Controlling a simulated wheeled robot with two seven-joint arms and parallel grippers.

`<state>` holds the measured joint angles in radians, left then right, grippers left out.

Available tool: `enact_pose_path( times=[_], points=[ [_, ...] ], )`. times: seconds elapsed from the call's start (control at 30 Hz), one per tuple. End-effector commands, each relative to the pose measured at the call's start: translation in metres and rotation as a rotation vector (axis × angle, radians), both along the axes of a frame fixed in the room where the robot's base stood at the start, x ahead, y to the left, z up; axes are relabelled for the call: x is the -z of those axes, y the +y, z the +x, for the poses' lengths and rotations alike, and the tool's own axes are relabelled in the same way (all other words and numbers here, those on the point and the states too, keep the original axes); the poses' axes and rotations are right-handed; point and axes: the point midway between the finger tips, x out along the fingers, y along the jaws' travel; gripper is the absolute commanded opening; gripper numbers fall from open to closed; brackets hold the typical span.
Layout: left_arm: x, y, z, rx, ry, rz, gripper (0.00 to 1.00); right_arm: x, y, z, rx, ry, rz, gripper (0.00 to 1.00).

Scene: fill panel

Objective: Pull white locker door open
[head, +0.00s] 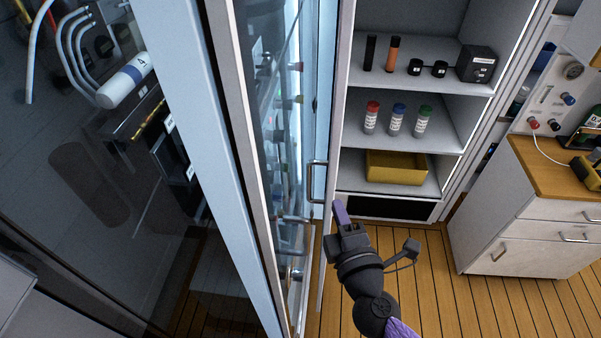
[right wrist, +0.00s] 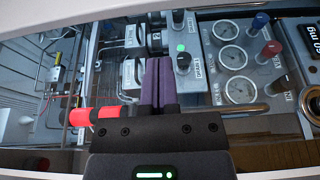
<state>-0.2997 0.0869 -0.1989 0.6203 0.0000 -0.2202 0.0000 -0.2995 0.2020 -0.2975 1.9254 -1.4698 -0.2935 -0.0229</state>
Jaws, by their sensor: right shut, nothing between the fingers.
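The white locker (head: 398,205) stands open at the centre right of the head view, with its shelves showing. Its white door (head: 331,130) is seen nearly edge-on at the locker's left side, with a metal handle (head: 317,182) on its left face. My right gripper (head: 340,212) is just right of the door's lower part, its purple fingers shut and empty. I cannot tell whether they touch the door. In the right wrist view the shut fingers (right wrist: 157,82) point at a panel with gauges. My left gripper is not in view.
The shelves hold bottles (head: 397,120), dark containers and a yellow bin (head: 395,167). A glass-fronted cabinet (head: 290,130) with a blue-white frame stands close on the left. A white drawer unit (head: 520,230) is at the right. The wooden floor (head: 430,290) before the locker is clear.

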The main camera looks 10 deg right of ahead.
Motion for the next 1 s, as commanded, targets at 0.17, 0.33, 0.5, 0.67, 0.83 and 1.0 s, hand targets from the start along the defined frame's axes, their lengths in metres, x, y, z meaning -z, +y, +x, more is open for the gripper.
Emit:
enact_pose_path(
  times=[0.17, 0.33, 0.5, 0.67, 0.83, 1.0],
  points=[
    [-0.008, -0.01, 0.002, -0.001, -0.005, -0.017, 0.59, -0.003, 0.004, 0.029, -0.003, -0.002, 0.001, 0.0],
    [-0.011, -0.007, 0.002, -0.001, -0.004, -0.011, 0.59, -0.001, 0.006, 0.064, -0.003, -0.001, 0.002, 0.0],
    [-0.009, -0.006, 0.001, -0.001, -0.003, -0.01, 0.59, 0.0, 0.007, 0.088, -0.004, 0.001, 0.004, 0.0],
    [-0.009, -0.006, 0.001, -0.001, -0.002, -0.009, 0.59, 0.0, 0.008, 0.097, -0.005, 0.001, 0.004, 0.0],
    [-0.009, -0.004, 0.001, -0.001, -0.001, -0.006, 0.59, 0.0, 0.008, 0.097, -0.005, 0.002, 0.005, 0.0],
    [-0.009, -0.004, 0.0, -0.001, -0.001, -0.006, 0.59, 0.0, 0.006, 0.097, -0.003, 0.002, 0.004, 0.0]
  ],
)
